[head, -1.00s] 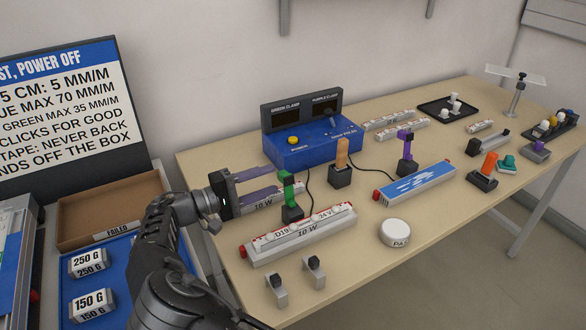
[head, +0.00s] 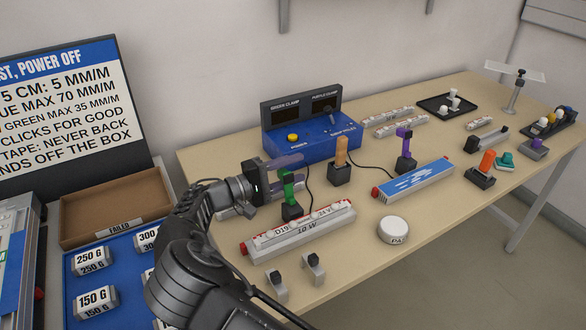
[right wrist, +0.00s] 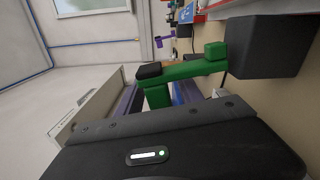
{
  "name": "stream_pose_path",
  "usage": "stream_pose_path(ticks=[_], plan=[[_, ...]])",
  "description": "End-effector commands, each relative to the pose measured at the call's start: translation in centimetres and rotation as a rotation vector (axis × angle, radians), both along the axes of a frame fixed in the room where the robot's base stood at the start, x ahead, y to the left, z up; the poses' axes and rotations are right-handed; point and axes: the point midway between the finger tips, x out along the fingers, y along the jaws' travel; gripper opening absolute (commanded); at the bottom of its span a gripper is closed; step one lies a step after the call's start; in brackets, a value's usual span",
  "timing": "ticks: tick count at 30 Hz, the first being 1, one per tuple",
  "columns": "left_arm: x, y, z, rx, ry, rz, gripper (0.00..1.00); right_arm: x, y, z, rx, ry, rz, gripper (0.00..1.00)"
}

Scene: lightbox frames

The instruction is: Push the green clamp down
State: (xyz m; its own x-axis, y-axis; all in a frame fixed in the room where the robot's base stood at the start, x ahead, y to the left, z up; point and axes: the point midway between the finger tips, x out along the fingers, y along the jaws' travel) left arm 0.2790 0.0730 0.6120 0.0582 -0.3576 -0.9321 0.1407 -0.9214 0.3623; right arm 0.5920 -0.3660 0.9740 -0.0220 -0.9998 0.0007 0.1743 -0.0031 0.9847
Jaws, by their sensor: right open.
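The green clamp (head: 287,190) stands upright on its dark base (head: 291,212) behind the long white lamp bar. My right gripper (head: 298,172) is open at the clamp's upper part, its purple-grey fingers reaching past it. In the right wrist view the green clamp (right wrist: 192,73) crosses close in front of the gripper (right wrist: 160,95), with its handle end between the fingers. I cannot tell whether they touch. My left gripper is not in view.
A blue power box (head: 315,143) stands behind the clamp. An orange-handled clamp (head: 341,160) and a purple clamp (head: 404,150) stand to the right. The white lamp bar (head: 300,232) lies in front, and a round white puck (head: 393,230) sits right of it.

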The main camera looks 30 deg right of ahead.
Motion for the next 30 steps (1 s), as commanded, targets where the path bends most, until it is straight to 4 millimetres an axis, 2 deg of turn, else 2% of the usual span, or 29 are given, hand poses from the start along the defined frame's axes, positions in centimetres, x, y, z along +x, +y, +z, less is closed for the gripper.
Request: stream_pose_path(ticks=[2,18,30], plan=[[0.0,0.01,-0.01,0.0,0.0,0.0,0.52,0.01,0.03,-0.01,0.0,0.0,0.0,0.44],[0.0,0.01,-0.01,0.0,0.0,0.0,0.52,0.02,0.07,-0.02,0.001,0.0,0.001,0.0],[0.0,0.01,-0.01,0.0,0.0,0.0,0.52,0.01,0.08,-0.04,0.001,0.0,0.001,0.0]])
